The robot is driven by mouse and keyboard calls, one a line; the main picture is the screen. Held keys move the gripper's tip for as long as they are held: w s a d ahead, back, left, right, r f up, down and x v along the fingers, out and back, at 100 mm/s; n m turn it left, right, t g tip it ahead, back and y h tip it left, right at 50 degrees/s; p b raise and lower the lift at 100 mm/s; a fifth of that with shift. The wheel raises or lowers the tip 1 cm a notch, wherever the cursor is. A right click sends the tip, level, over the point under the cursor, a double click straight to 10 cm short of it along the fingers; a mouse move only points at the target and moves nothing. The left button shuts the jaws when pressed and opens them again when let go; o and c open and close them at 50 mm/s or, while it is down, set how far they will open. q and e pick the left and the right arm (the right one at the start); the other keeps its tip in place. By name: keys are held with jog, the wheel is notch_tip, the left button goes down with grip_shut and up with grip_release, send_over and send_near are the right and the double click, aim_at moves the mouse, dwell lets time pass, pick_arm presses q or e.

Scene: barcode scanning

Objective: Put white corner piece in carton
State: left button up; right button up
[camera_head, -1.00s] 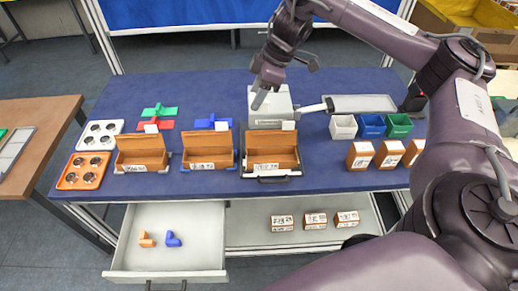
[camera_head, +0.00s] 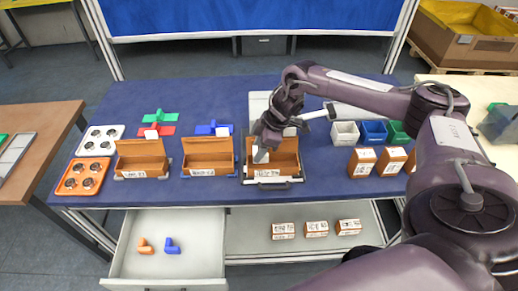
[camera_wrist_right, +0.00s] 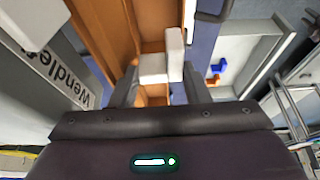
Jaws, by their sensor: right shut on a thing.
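The white corner piece (camera_head: 261,156) is held in my right gripper (camera_head: 262,149), at the left part of the right-hand open carton (camera_head: 287,160). In the right wrist view the L-shaped white piece (camera_wrist_right: 175,52) sits between the fingers of the right gripper (camera_wrist_right: 160,85), with the brown carton walls (camera_wrist_right: 106,32) behind it. I cannot tell whether the piece touches the carton. Two more open cartons, a middle one (camera_head: 208,158) and a left one (camera_head: 141,160), stand in a row to the left. My left gripper is not in view.
Behind the carton is a light-grey device (camera_head: 258,102), partly hidden by my arm. White, blue (camera_head: 374,131) and green bins and small brown boxes (camera_head: 362,160) stand to the right. An open drawer (camera_head: 200,225) below holds an orange (camera_head: 145,246) and a blue (camera_head: 171,245) corner piece.

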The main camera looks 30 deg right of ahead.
jog(key=shift+f, duration=0.8)
jog(key=shift+f, duration=0.65)
jog(key=o, duration=0.7)
jog(key=shift+r, duration=0.45)
jog(key=b+v, duration=0.2)
jog(key=v, duration=1)
jog(key=shift+r+b, duration=0.25)
jog(key=shift+b, duration=0.1)
